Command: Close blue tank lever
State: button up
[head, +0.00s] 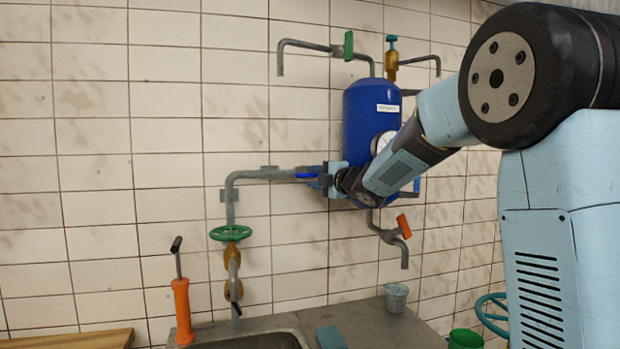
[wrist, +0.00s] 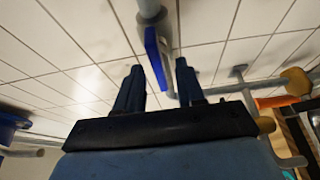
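The blue tank (head: 365,115) hangs on the tiled wall in the head view, with a white label and a round gauge partly hidden by my arm. A blue lever (head: 303,175) sits on the grey pipe just left of the tank. My gripper (head: 320,179) is at that lever, in front of the tank's lower left side. In the wrist view the blue lever (wrist: 154,45) reaches down between the two fingers of my gripper (wrist: 159,66). The fingers are apart, with gaps showing beside the lever. I cannot tell whether either finger touches it.
A green-handled valve (head: 348,45) and a teal-handled valve (head: 391,55) sit above the tank. An orange-handled tap (head: 403,227) is below. A green wheel (head: 230,233) is at lower left, near an orange pump (head: 182,310). A grey cup (head: 396,297) stands on the counter.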

jog(key=shift+w+a, duration=0.35)
jog(key=shift+w, duration=0.1)
jog(key=shift+c, duration=0.4)
